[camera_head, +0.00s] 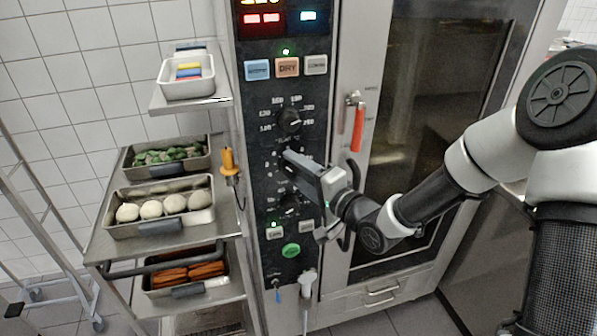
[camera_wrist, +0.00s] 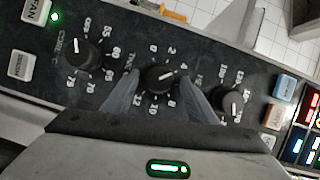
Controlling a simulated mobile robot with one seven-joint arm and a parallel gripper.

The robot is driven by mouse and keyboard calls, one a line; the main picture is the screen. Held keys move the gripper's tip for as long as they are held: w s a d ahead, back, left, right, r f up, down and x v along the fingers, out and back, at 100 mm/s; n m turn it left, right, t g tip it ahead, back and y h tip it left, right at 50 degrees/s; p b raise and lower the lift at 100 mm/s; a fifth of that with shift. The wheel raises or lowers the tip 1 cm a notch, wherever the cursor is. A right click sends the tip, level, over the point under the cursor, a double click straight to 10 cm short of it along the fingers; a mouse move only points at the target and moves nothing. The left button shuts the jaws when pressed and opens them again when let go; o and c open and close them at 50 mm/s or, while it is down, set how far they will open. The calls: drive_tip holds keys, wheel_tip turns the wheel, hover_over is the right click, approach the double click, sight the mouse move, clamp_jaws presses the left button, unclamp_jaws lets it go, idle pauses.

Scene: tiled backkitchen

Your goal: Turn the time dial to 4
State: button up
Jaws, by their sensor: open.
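The time dial (camera_wrist: 160,77) is a round black knob in the middle of the wrist view, on a black panel with white numbers around it. Its white pointer mark faces the side of the 4. My gripper (camera_wrist: 158,82) is open, with one finger on each side of this dial; whether the fingers touch it I cannot tell. In the head view my gripper (camera_head: 292,160) reaches the oven's control panel (camera_head: 261,101) from the right and hides most of the time dial.
Two other black dials flank it in the wrist view, one on the left (camera_wrist: 82,54) and one on the right (camera_wrist: 229,103). The oven door has a red handle (camera_head: 358,130). A rack with food trays (camera_head: 158,228) stands left of the panel, with an orange-handled probe (camera_head: 229,163) between.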

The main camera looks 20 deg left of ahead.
drive_tip(key=shift+s+d, duration=0.25)
drive_tip(key=shift+d, duration=0.2)
drive_tip(key=p+v, duration=0.5)
drive_tip(key=v, duration=1.1)
drive_tip(key=shift+s, duration=0.2)
drive_tip(key=shift+r, duration=0.1)
